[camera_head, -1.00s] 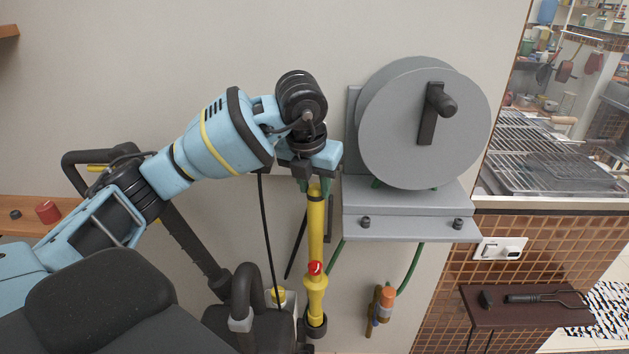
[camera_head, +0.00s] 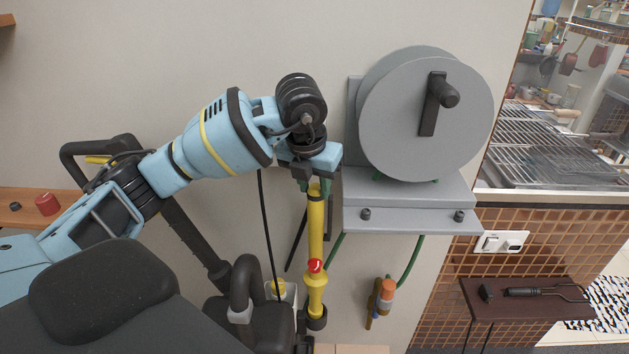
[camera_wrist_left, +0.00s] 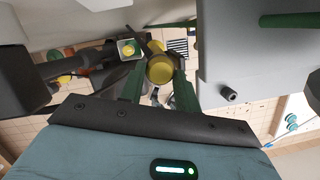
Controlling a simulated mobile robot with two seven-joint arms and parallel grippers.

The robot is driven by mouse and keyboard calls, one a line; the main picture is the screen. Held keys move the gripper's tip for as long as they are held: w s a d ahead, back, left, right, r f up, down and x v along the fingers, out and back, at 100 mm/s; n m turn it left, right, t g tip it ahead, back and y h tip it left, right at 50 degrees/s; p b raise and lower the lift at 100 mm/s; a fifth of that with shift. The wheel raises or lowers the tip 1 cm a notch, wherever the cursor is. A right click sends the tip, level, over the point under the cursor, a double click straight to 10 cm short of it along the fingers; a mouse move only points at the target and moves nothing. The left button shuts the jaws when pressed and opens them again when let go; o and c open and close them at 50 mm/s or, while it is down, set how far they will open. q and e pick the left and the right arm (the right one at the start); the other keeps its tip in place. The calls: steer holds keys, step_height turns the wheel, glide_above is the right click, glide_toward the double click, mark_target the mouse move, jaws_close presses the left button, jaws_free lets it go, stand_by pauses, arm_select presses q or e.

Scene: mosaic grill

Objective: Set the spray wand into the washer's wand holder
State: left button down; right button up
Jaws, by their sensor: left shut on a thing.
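The spray wand (camera_head: 316,235), yellow with a red band or knob and a black lower end, hangs roughly upright. My left gripper (camera_head: 315,185) is shut on it near its top. The wrist view shows the green fingers on either side of the round yellow wand end (camera_wrist_left: 159,69). The dark washer (camera_head: 247,290) with a looped handle stands below and left of the wand. A pale square fitting with yellow inside (camera_head: 282,291) sits on its right side and also shows in the wrist view (camera_wrist_left: 129,48). I cannot tell which part is the wand holder. My right gripper is not seen.
A grey hose reel (camera_head: 426,120) on a wall bracket is close right of my gripper. Its green hose and orange-tipped nozzle (camera_head: 386,292) hang below. A brown side table (camera_head: 520,290) with tools stands at right. A black hose (camera_head: 268,230) hangs left of the wand.

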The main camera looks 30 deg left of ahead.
mark_target(314, 225)
arm_select(q)
steer(key=shift+f+b, duration=0.6)
steer(key=shift+f, duration=2.2)
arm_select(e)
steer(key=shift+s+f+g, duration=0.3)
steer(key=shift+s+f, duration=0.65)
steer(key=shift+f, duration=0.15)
arm_select(q)
steer(key=shift+f+b, duration=0.85)
steer(key=shift+f, duration=1.95)
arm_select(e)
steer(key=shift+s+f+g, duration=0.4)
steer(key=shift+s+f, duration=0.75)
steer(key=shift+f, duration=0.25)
arm_select(q)
steer(key=shift+r, duration=0.15)
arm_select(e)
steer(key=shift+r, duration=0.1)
